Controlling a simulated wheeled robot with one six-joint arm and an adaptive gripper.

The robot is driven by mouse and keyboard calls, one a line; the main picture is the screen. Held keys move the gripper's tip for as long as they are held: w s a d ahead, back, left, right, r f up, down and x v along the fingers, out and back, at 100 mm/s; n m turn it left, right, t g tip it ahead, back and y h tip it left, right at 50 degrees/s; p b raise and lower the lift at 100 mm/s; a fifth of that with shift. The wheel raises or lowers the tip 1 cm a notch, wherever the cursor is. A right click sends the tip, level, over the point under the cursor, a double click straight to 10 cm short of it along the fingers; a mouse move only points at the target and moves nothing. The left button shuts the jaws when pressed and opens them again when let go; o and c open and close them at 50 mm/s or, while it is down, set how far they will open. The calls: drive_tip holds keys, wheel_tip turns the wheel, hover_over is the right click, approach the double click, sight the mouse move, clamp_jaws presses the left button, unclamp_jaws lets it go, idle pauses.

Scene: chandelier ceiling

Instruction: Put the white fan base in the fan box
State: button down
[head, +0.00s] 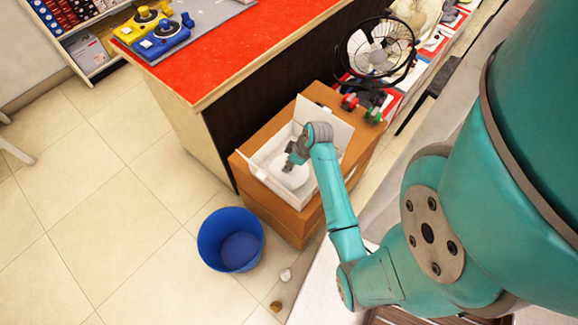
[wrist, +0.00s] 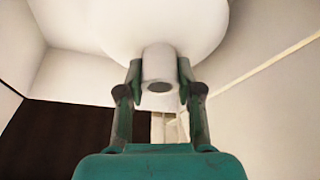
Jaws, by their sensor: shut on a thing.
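The white fan base (head: 292,178) is a round disc with a short stem. In the wrist view, the fan base (wrist: 165,25) fills the top, with its stem between the two fingers. My gripper (head: 289,166) is shut on that stem; it also shows in the wrist view (wrist: 160,68). The open fan box (head: 330,124) has white inner walls and a raised flap. My gripper and the fan base are inside its opening. I cannot tell whether the base touches the box floor.
The box sits on a brown wooden block (head: 281,222) beside a red-topped counter (head: 235,48). A blue bucket (head: 230,240) stands on the tiled floor in front. A black fan (head: 381,48) and dumbbells (head: 373,116) are behind the box. Floor at left is clear.

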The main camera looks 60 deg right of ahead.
drive_tip(key=shift+f, duration=1.3)
drive_tip(key=c, duration=0.8)
unclamp_jaws()
drive_tip(key=shift+f, duration=0.1)
drive_tip(key=shift+o, duration=0.2)
drive_tip(key=v, duration=1.2)
